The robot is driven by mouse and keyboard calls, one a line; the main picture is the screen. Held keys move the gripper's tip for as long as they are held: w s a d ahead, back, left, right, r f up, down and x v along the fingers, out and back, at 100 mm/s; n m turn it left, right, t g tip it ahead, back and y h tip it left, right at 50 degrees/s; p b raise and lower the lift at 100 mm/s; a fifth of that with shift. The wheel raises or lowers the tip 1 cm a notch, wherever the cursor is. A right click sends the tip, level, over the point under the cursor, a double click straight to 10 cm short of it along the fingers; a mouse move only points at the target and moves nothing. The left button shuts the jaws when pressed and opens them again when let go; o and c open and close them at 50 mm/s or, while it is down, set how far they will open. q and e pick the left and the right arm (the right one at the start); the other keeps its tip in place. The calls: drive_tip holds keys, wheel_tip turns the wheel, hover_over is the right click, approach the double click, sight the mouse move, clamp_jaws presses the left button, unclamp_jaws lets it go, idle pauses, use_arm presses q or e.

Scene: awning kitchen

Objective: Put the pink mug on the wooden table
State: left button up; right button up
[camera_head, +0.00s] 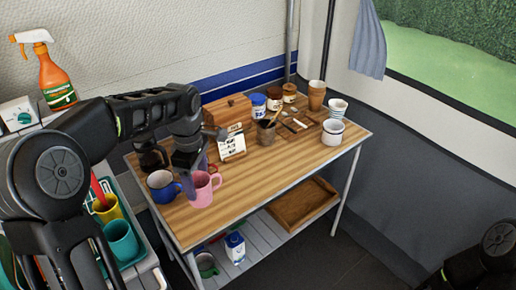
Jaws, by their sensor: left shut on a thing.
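The pink mug (202,190) is upright at the front left of the wooden table (262,190), beside a blue mug (161,187). I cannot tell whether its base touches the tabletop. My left gripper (194,176) reaches down from above and is shut on the pink mug at its near rim side. The arm hides part of the table's back left. My right gripper is out of view; only a dark part of my right arm shows at the lower right corner.
A wooden box (227,112), jars (274,98), a small sign (232,146) and white bowls (332,132) stand toward the back and right. A glass coffee pot (151,157) is behind the blue mug. The table's front middle is clear. Yellow (107,209) and teal (121,240) cups stand left.

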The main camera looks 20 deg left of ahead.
use_arm(q)
drive_tip(key=n, duration=0.1)
drive_tip(key=a+n, duration=0.1)
drive_tip(key=n, duration=0.1)
drive_tip(key=s+n, duration=0.1)
drive_tip(key=n, duration=0.1)
drive_tip(key=shift+a, duration=0.4)
drive_tip(key=n, duration=0.2)
drive_tip(key=s+a+n, duration=0.1)
drive_tip(key=n, duration=0.1)
drive_tip(key=shift+a+r+b, duration=0.1)
drive_tip(key=shift+r+b, duration=0.05)
drive_tip(key=shift+b, duration=0.2)
wheel_tip(320, 180, down, 6)
drive_tip(key=shift+f, duration=0.2)
drive_tip(key=shift+f+p, duration=0.45)
drive_tip(key=shift+f, duration=1.4)
